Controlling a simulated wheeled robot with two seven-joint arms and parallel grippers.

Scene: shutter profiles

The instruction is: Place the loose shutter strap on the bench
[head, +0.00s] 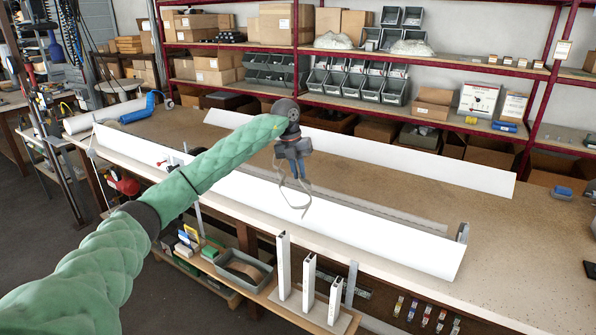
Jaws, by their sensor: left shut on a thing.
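My left gripper (295,168) hangs pointing down above the bench (400,155), over the gap behind the front white shutter profile. It is shut on a thin grey-beige shutter strap (297,208). The strap dangles in a loose loop below the fingers, in front of the front white profile (330,222) in the picture. I cannot tell whether the strap touches the profile. My right gripper is not in view.
A second long white profile (400,160) lies farther back on the bench. Shelves with grey bins (370,85) and cardboard boxes (215,70) stand behind. White upright posts (310,280) stand at the bench's front. The bench's right part is mostly clear.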

